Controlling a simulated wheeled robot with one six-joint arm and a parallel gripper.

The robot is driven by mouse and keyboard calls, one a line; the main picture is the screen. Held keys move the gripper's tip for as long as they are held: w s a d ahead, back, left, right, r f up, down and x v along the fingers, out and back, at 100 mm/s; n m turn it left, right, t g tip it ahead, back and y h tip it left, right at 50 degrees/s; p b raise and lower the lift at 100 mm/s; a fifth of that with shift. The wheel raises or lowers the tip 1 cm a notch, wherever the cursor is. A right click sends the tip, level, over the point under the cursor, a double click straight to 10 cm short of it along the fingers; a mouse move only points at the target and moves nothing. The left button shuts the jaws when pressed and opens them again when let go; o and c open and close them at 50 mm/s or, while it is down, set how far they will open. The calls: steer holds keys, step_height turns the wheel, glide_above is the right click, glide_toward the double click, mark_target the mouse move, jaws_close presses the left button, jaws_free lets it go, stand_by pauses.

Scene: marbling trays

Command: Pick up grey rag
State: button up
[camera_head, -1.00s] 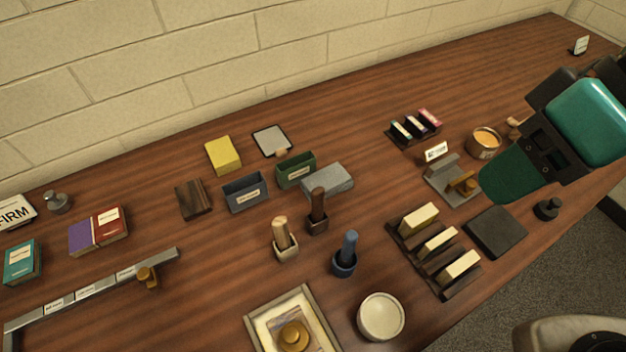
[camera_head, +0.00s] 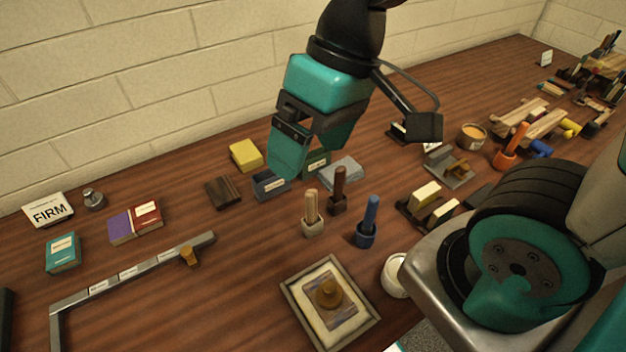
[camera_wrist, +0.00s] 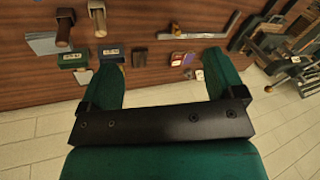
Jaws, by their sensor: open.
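The grey rag (camera_head: 343,173) lies flat on the wooden table as a folded, pale grey cloth, just right of the small green box (camera_head: 317,163). It also shows at the left of the wrist view (camera_wrist: 42,44), partly cut off by the small boxes near it. My gripper (camera_head: 312,152) is open and empty, with its fingers pointing down. In the head view it appears above and in front of the blue box (camera_head: 270,186) and green box, left of the rag. In the wrist view the rag lies outside the fingers (camera_wrist: 164,64), beyond the left one.
A brown-handled tool (camera_head: 338,191), a pale-handled tool (camera_head: 311,214) and a blue-handled tool (camera_head: 369,222) stand in front of the rag. A yellow block (camera_head: 246,155) and a dark wood block (camera_head: 222,191) lie left of the boxes. The brick wall is behind.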

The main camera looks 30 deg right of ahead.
steer(key=shift+o, duration=0.6)
steer(key=w+d+f+m+h, duration=0.1)
steer(key=w+d+f+m, duration=0.3)
steer(key=w+m, duration=0.4)
steer(key=shift+w+d+b, duration=0.45)
steer(key=shift+w+d, duration=0.35)
steer(key=shift+w, duration=0.1)
steer(key=m+h, duration=0.3)
steer(key=m, duration=1.1)
glide_above(346, 166)
step_height(346, 166, down, 11)
step_height(346, 166, down, 10)
steer(key=shift+p, duration=0.6)
steer(key=shift+s+a+f+p, duration=0.15)
steer(key=shift+f+p, duration=0.4)
steer(key=shift+f, duration=1)
steer(key=shift+s+a+f+p, duration=0.1)
steer(key=shift+f+p, duration=0.4)
steer(key=shift+f, duration=1.05)
steer(key=c, duration=1)
